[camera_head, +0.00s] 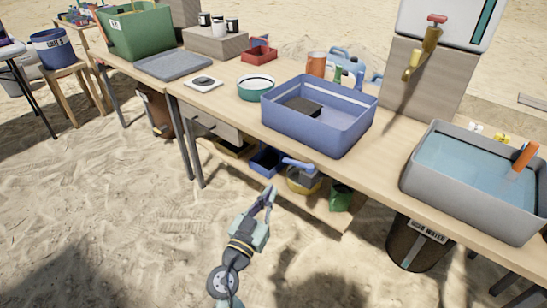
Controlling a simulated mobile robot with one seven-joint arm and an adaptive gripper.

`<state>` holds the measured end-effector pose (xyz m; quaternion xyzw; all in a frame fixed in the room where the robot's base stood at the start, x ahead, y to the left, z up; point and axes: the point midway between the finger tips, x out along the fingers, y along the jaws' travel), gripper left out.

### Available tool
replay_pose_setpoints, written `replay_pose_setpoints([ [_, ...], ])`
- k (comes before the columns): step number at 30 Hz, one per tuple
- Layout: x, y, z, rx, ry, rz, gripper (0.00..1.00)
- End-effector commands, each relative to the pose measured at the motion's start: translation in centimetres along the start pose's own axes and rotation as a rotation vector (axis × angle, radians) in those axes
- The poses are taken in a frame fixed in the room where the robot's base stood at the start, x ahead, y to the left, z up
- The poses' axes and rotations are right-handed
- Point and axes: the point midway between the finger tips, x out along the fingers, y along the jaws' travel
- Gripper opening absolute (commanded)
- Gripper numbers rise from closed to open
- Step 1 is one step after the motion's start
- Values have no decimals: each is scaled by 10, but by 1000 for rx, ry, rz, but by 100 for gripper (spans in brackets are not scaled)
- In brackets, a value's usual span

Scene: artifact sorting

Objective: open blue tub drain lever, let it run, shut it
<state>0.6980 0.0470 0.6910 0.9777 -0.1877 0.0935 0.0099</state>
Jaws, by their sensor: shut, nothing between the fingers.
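The blue tub (318,133) stands on the wooden bench in the middle of the head view. A dark block (300,107) lies inside it; I cannot tell how much water it holds. A light blue fitting (301,166), which looks like the drain and its lever, shows below the tub's front; its setting cannot be made out. A yellow bucket (303,184) stands under it on the lower shelf. My gripper (271,190) is shut and empty, in front of the bench, just left of and below the fitting, apart from it in the picture.
A grey tub of water (440,196) with an orange-handled tool stands at right, a waste bin (418,245) below it. A brass tap (422,55) is behind. A blue tray (268,162) and green bucket (341,197) flank the yellow bucket. Sand in front is clear.

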Motion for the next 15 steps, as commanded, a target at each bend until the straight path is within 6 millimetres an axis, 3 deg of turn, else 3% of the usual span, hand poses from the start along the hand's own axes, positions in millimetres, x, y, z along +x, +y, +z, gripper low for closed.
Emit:
replay_pose_setpoints([
  [5,1,2,-3,-17,11,-6,0],
  [15,68,2,-7,-16,10,-3,0],
])
